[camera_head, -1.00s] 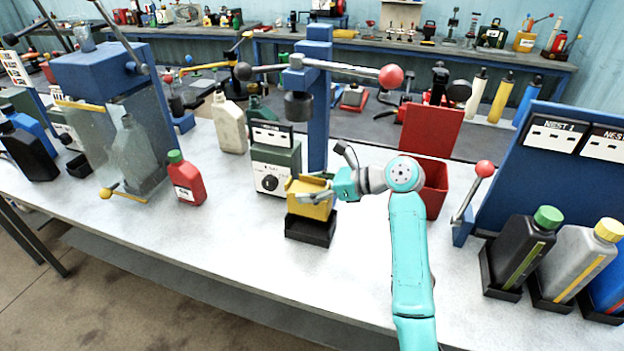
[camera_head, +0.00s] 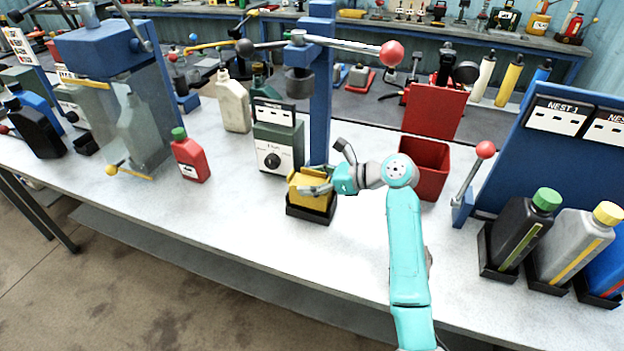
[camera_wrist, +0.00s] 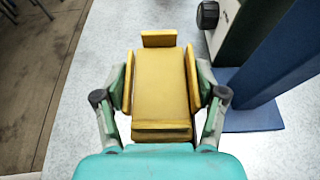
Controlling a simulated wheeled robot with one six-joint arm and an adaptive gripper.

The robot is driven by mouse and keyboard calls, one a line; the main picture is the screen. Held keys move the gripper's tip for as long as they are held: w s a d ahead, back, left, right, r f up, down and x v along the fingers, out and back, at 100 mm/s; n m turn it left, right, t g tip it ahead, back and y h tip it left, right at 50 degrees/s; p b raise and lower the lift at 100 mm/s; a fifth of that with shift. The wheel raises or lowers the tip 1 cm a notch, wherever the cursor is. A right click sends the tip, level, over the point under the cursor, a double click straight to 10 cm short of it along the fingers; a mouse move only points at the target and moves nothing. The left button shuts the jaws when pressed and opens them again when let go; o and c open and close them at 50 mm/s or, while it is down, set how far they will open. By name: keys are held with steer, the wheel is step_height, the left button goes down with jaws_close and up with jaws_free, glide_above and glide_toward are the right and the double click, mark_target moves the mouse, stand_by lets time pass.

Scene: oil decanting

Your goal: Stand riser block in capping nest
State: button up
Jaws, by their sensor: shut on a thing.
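The yellow riser block (camera_head: 308,192) is between the fingers of my gripper (camera_head: 318,190), which is shut on it. In the head view the block sits low within the black capping nest (camera_head: 311,214), below the blue press (camera_head: 318,100). The nest's walls hide the block's lower part. In the wrist view the yellow block (camera_wrist: 161,85) fills the space between my gripper's two fingers (camera_wrist: 161,88), one at each side. The nest does not show clearly there. The block looks upright; I cannot tell whether it touches the nest's floor.
A grey-green control box (camera_head: 278,148) stands just behind the nest, and a red bin (camera_head: 425,170) stands to the right. A red bottle (camera_head: 190,160) stands to the left. Black and grey bottles stand at the right rack (camera_head: 500,250). The bench front is clear.

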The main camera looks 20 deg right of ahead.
steer(key=shift+s+f, duration=0.15)
steer(key=shift+f, duration=1.75)
stand_by(0.4)
steer(key=o, duration=1.5)
steer(key=shift+f, duration=0.1)
steer(key=r+v, duration=0.1)
steer(key=v, duration=0.7)
steer(key=shift+r, duration=0.25)
steer(key=shift+a, duration=0.1)
